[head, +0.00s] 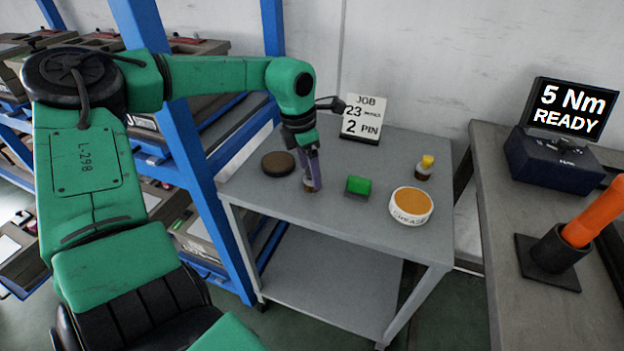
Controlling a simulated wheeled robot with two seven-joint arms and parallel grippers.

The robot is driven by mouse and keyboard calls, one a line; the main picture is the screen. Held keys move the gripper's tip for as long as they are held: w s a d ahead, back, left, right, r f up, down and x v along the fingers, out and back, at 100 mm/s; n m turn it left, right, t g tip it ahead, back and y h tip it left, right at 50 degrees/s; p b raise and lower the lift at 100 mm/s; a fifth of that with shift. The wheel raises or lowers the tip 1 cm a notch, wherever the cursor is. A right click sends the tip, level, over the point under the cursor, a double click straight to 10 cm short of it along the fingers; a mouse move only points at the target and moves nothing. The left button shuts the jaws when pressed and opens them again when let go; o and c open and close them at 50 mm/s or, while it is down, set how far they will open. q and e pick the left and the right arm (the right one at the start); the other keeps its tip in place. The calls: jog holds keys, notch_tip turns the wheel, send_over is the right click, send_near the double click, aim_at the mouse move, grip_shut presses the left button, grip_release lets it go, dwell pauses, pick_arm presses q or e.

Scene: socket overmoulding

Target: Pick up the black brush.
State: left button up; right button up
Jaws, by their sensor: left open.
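My left gripper (312,180) points down over the grey cart's top, with its jaws open. A small brownish, bristle-like piece (312,187) shows at the fingertips, close to the cart top. It may be part of the black brush, but the fingers hide most of it, and I cannot tell its handle or colour. A dark round disc with a brown top (278,163) lies just left of the gripper. My right gripper is not in view.
On the grey cart (330,218) are a green block (358,185), a grease tin (411,206), a yellow-capped bottle (425,167) and a job card (362,118). A blue-framed rack (190,130) stands left. The right bench holds a display (568,108) and an orange-handled tool (594,212).

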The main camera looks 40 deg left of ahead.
pick_arm(q)
jog(key=f, duration=0.3)
jog(key=shift+w+d, duration=0.1)
jog(key=shift+w, duration=0.25)
jog(key=shift+r, duration=0.1)
grip_shut()
notch_tip(320, 180, up, 20)
jog(key=p, duration=0.1)
jog(key=shift+p, duration=0.3)
